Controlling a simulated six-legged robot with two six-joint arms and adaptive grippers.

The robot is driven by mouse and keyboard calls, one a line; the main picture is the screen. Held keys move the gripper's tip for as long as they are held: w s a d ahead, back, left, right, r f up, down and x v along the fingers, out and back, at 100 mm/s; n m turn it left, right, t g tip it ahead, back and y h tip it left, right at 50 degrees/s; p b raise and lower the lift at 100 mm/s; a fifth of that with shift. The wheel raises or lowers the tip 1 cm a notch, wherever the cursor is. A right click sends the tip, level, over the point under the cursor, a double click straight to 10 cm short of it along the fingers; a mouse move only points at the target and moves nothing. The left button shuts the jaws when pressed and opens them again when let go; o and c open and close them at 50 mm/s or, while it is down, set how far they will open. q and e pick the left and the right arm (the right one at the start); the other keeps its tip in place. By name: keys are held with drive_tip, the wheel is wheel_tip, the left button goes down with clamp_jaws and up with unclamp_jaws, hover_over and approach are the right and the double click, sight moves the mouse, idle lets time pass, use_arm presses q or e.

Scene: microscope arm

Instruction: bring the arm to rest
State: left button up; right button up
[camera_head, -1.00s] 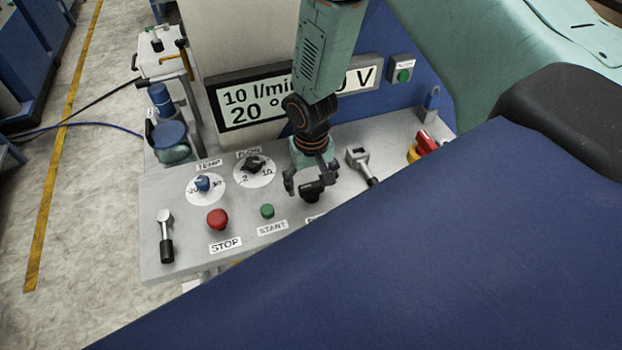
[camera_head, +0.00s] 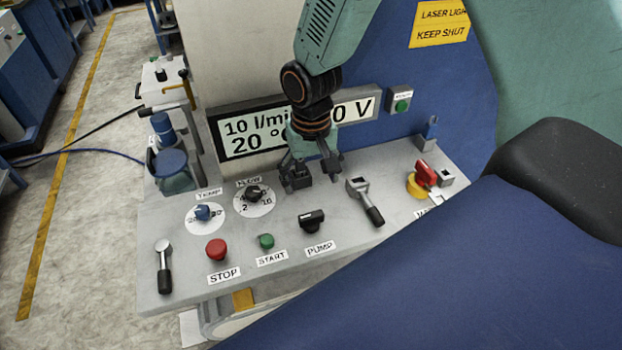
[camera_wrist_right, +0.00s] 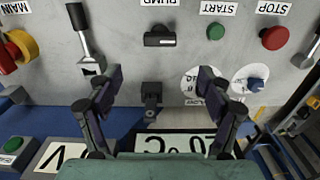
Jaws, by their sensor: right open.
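My right gripper (camera_head: 315,180) is open, with nothing between its fingers that I can make out as held. It hangs over the back of the grey control panel (camera_head: 340,215), below the display (camera_head: 245,136). In the right wrist view, the open fingers (camera_wrist_right: 160,82) stand on either side of a small black block (camera_wrist_right: 151,92) on the panel, apart from it. The black PUMP knob (camera_head: 312,219) stands free in front of the gripper; it also shows in the right wrist view (camera_wrist_right: 159,37). My left gripper is out of view.
The panel holds a red STOP button (camera_head: 216,249), a green START button (camera_head: 266,241), TEMP (camera_head: 203,212) and FLOW (camera_head: 254,194) knobs, two levers (camera_head: 164,265) (camera_head: 366,200) and a red-yellow switch (camera_head: 423,178). The display wall rises close behind the gripper.

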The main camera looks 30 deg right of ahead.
sight(311, 214)
drive_tip(key=shift+f, duration=0.1)
wheel_tip(311, 214, down, 12)
idle(0.6)
